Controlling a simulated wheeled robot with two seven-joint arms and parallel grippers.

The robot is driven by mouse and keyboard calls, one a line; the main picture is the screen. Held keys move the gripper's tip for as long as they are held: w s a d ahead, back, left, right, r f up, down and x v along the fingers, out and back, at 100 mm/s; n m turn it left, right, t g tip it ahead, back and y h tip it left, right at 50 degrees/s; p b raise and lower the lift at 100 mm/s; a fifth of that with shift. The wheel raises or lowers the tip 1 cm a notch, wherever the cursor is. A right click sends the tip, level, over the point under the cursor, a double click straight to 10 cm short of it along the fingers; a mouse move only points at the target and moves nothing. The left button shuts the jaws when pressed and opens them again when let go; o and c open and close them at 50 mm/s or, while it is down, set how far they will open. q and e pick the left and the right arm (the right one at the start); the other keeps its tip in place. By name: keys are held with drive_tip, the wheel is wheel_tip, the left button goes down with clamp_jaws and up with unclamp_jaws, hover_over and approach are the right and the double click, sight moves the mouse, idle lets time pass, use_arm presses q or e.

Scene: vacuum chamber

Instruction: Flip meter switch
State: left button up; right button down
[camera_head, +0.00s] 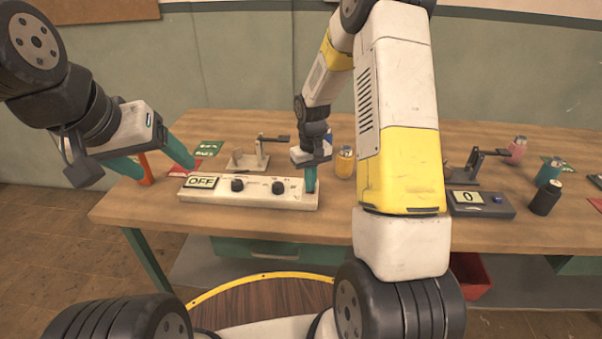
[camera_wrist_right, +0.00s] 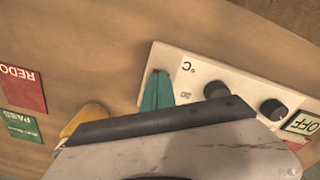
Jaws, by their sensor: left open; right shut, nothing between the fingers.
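The meter (camera_head: 225,193) is a long white box on the wooden bench, with an OFF display (camera_head: 201,182) and two black knobs. It also shows in the right wrist view (camera_wrist_right: 245,85), with its OFF display (camera_wrist_right: 303,124) at the right. My right gripper (camera_head: 310,186) is shut and empty, its teal fingers at the meter's right end in the head view. In the wrist view its fingertips (camera_wrist_right: 158,78) overlap the panel near the °C mark. The switch is not clearly visible; whether the fingers touch it, I cannot tell. My left gripper (camera_head: 166,170) is open, left of the meter.
A lever device (camera_head: 250,158) stands behind the meter and a yellow container (camera_head: 344,164) right of it. A second meter showing 0 (camera_head: 467,198) and a black jar (camera_head: 545,197) are farther right. Red REDO (camera_wrist_right: 22,88) and green PASS (camera_wrist_right: 20,126) cards lie on the bench.

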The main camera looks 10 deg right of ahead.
drive_tip(key=shift+r, duration=3.45)
drive_tip(key=s+r+m+t+y, duration=0.1)
drive_tip(key=s+r+t, duration=0.1)
drive_tip(key=s+r, duration=0.5)
drive_tip(key=s+r+t, duration=0.1)
drive_tip(key=s+r, duration=0.3)
drive_tip(key=r, duration=0.5)
drive_tip(key=s+a+r+t, duration=0.1)
drive_tip(key=s+r, duration=0.1)
drive_tip(key=s, duration=0.4)
drive_tip(key=s+a+r+m+t+y, duration=0.1)
drive_tip(key=s+r+t, duration=0.1)
drive_tip(key=s, duration=0.5)
drive_tip(key=shift+s+r, duration=0.15)
drive_tip(key=shift+r, duration=0.35)
